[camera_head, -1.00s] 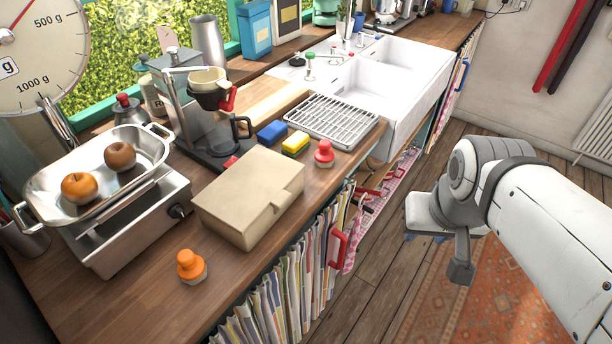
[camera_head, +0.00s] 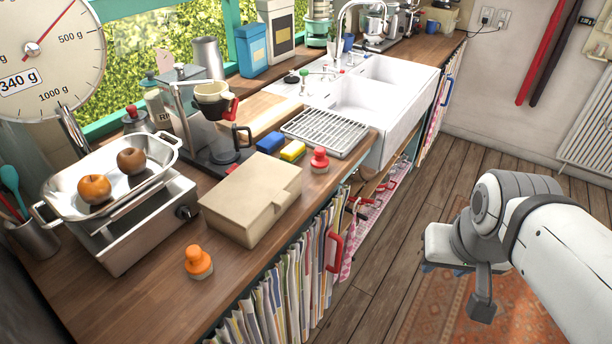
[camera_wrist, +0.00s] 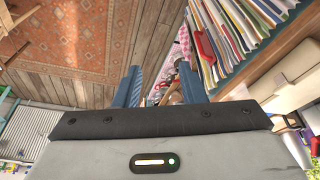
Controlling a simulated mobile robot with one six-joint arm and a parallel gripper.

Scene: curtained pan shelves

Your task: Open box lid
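The beige box (camera_head: 240,207) sits on the wooden counter with its lid (camera_head: 254,187) closed, and a small tab shows on its front side. A beige shape at the right edge of the wrist view (camera_wrist: 287,82) looks like the same box. My gripper (camera_head: 445,268) hangs over the floor, to the right of the counter and well apart from the box. In the wrist view its two blue fingers (camera_wrist: 160,88) stand apart with nothing between them.
An orange-knobbed stamp (camera_head: 198,262) stands left of the box and a red-knobbed one (camera_head: 319,160) behind it. A scale with a metal pan (camera_head: 60,198) is to the left. Floor (camera_head: 385,240) is open between counter and gripper.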

